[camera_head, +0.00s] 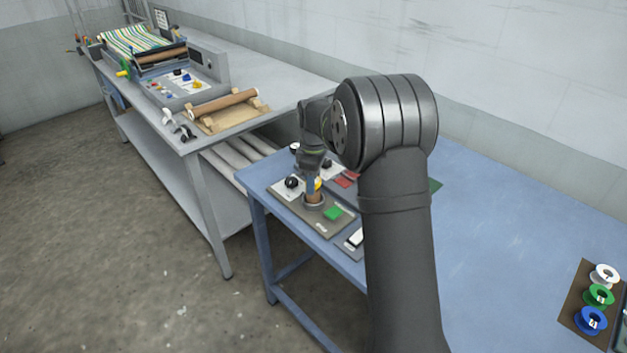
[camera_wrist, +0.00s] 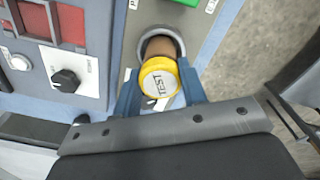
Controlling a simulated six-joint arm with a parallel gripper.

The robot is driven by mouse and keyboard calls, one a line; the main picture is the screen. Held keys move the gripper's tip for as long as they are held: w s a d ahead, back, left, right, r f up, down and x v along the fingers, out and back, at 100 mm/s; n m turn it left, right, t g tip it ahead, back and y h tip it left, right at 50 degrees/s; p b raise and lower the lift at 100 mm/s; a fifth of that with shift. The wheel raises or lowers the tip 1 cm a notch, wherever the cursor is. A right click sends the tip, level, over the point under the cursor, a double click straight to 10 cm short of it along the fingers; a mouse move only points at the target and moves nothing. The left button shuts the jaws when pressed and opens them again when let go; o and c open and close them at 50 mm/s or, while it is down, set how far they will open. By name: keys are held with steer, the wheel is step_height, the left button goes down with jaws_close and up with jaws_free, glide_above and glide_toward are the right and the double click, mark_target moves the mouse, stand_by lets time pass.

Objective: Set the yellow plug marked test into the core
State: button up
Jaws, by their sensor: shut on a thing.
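The yellow plug (camera_wrist: 160,86) has TEST on its round face, which is turned toward the wrist camera. My gripper (camera_wrist: 161,92) is shut on it, with one blue finger on each side. The brown core (camera_wrist: 157,48) stands upright in a grey ring holder (camera_wrist: 176,38), directly behind the plug in the wrist view. The plug is in line with the core's top end and covers it, so how deep it sits is hidden. In the head view the core (camera_head: 313,198) stands on the panel below my gripper (camera_head: 314,184), with a bit of yellow showing between the fingers.
A green block (camera_head: 333,213) lies beside the ring holder. A black knob (camera_head: 292,182) and red parts (camera_head: 346,179) are close by on the blue table (camera_head: 480,230). Coloured spools (camera_head: 598,296) lie at the right. A grey bench (camera_head: 260,75) stands behind.

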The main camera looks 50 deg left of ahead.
steer(key=shift+d+f, duration=0.1)
steer(key=shift+f, duration=0.3)
steer(key=o, duration=1.6)
steer(key=shift+r, duration=0.15)
steer(key=shift+r, duration=3.5)
steer(key=shift+f, duration=3.5)
